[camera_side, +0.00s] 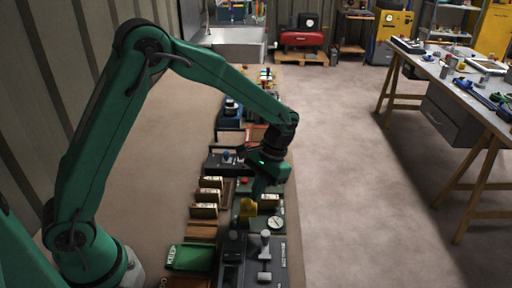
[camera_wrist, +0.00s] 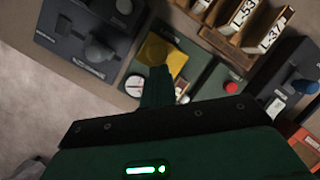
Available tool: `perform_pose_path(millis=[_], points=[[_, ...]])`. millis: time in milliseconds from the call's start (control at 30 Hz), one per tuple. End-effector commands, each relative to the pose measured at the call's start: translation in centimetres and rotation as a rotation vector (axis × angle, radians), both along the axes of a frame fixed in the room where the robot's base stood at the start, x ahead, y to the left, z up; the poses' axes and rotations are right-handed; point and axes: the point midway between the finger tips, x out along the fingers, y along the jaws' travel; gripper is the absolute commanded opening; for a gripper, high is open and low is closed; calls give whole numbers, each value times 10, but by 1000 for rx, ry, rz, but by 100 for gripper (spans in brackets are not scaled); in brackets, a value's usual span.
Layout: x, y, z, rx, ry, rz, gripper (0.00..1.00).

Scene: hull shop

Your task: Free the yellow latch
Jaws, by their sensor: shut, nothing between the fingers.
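The yellow latch (camera_side: 248,208) sits on a green panel on the bench, close below my gripper. In the wrist view the yellow latch (camera_wrist: 172,59) is a squarish yellow piece with a rounded part, partly hidden by my fingers. My gripper (camera_side: 256,197) points down and is shut and empty. In the wrist view its dark fingertips (camera_wrist: 157,70) overlap the latch's near edge; I cannot tell whether they touch it. A round white gauge (camera_wrist: 135,85) is beside the latch on the same panel.
A red button (camera_wrist: 231,87) is on a neighbouring green box. A wooden rack of labelled cards (camera_wrist: 247,18) and a dark control box with knobs (camera_wrist: 88,35) stand close by. A blue knob (camera_wrist: 304,86) is farther right. Open floor (camera_side: 340,190) lies right of the bench.

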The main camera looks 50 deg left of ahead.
Motion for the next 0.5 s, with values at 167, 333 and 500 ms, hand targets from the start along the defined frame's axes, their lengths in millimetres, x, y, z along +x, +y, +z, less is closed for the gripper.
perform_pose_path(millis=[167, 333, 500], points=[[3, 0, -1, 0, 5, 0, 0], [14, 0, 0, -1, 2, 2, 0], [29, 0, 0, -3, 1, 2, 0]])
